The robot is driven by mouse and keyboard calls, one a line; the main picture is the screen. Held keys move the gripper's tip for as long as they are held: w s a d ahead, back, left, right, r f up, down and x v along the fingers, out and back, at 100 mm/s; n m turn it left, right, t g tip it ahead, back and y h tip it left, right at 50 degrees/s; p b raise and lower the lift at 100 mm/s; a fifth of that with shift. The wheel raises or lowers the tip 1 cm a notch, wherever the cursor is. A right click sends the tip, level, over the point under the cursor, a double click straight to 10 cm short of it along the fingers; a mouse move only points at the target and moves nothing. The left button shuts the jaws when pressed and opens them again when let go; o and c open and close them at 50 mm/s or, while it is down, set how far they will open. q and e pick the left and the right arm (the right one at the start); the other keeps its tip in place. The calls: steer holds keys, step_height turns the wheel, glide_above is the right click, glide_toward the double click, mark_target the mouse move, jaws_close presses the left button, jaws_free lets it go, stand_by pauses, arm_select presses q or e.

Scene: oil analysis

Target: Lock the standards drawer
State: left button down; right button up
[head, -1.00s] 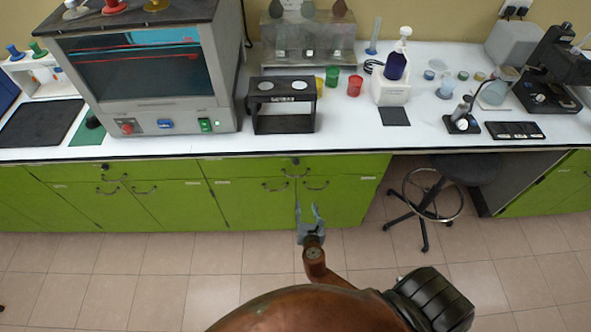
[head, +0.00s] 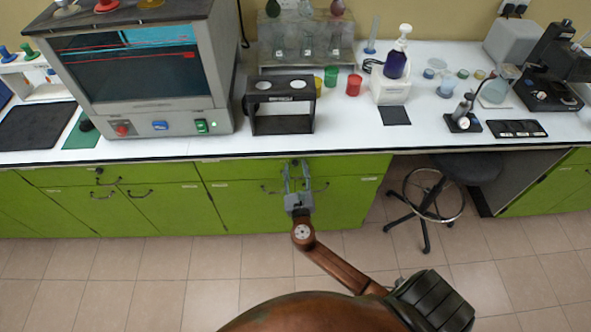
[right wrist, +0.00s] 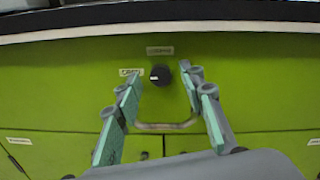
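The green drawer front (head: 235,170) is shut under the bench top, also filling the right wrist view (right wrist: 70,80). Its small round black lock knob (right wrist: 160,74) has a short white mark at its lower edge. One small label sits above the knob and one to its left; I cannot read them surely. My right gripper (head: 298,171) is open and empty in front of the drawer. In the right wrist view its fingers (right wrist: 160,90) stand either side of and below the knob, apart from it. A pull handle (right wrist: 165,126) shows between the fingers. My left gripper is out of view.
The white bench top (head: 350,130) overhangs just above the drawer, its dark front edge running across. A black stool (head: 470,167) stands to the right in the knee space. Green cupboard doors (head: 240,205) lie below. The tiled floor in front is clear.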

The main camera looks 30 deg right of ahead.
steer(key=shift+c, duration=0.3)
jaws_close()
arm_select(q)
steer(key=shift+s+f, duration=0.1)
arm_select(e)
steer(key=shift+m, duration=0.3)
steer(key=m+b, duration=0.2)
steer(key=m, duration=0.2)
steer(key=shift+f+m, duration=0.15)
steer(key=shift+m, duration=0.15)
arm_select(q)
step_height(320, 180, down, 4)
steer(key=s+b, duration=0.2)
steer(key=b, duration=0.1)
arm_select(e)
steer(key=m, duration=0.4)
steer(key=shift+m, duration=0.3)
steer(key=m+b, duration=0.3)
steer(key=m, duration=0.4)
steer(key=shift+h, duration=0.3)
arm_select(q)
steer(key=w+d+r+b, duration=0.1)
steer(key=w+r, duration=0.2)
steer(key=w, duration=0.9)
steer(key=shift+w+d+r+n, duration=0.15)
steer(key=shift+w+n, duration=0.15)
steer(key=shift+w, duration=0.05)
arm_select(e)
steer(key=shift+m, duration=1)
